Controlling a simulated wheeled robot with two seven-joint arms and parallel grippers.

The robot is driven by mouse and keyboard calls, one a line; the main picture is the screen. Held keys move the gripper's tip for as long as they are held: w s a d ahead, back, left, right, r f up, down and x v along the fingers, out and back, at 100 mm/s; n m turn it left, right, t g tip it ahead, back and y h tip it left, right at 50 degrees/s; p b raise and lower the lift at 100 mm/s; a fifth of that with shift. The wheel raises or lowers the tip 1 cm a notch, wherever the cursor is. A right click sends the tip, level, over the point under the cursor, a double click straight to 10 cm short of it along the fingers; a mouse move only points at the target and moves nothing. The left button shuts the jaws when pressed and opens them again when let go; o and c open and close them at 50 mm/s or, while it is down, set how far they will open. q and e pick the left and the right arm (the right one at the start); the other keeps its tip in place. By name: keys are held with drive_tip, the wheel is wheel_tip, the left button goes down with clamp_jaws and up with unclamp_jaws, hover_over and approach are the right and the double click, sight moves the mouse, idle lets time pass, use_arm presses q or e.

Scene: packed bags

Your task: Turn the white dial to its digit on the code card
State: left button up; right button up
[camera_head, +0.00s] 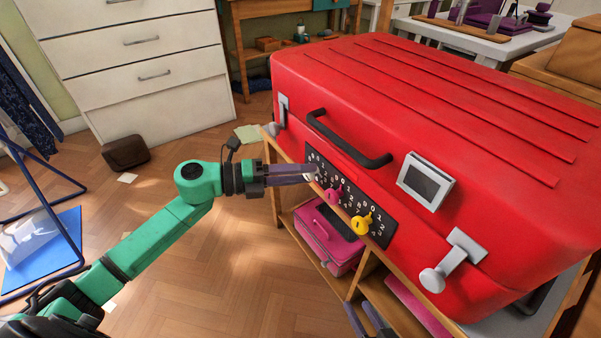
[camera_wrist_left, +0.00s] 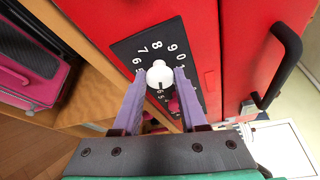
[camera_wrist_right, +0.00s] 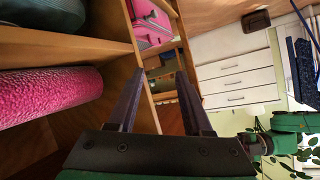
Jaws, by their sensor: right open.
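The white dial (camera_head: 309,177) is the leftmost of three dials on the dark digit plate (camera_head: 376,233) on the red suitcase's front. The left wrist view shows the white dial (camera_wrist_left: 160,75) with white digits around it. My left gripper (camera_head: 312,172) is at the white dial, with one fingertip on each side; I cannot tell whether they touch it. The pink dial (camera_head: 333,194) and yellow dial (camera_head: 361,224) sit to the right. I cannot identify a code card. My right gripper (camera_wrist_right: 160,72) is open and empty, low beside the shelf.
The red suitcase (camera_head: 440,120) lies on a wooden shelf unit (camera_head: 283,205), with a black handle (camera_head: 345,140), silver latches and a framed grey panel (camera_head: 426,182). A pink case (camera_head: 328,238) is on the shelf below. Floor to the left is mostly clear.

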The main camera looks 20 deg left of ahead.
use_arm(q)
drive_tip(key=o, duration=0.4)
drive_tip(key=p+v, duration=0.2)
drive_tip(key=v, duration=1.2)
drive_tip(key=shift+s+a, duration=0.15)
drive_tip(key=shift+a, duration=0.1)
use_arm(e)
drive_tip(key=d+r+g, duration=0.1)
drive_tip(key=d+g+h, duration=0.1)
drive_tip(key=d, duration=0.1)
drive_tip(key=shift+w+r+n+g, duration=0.1)
drive_tip(key=shift+r+n+g, duration=0.2)
drive_tip(key=shift+r+n, duration=0.1)
drive_tip(key=shift+f, duration=0.1)
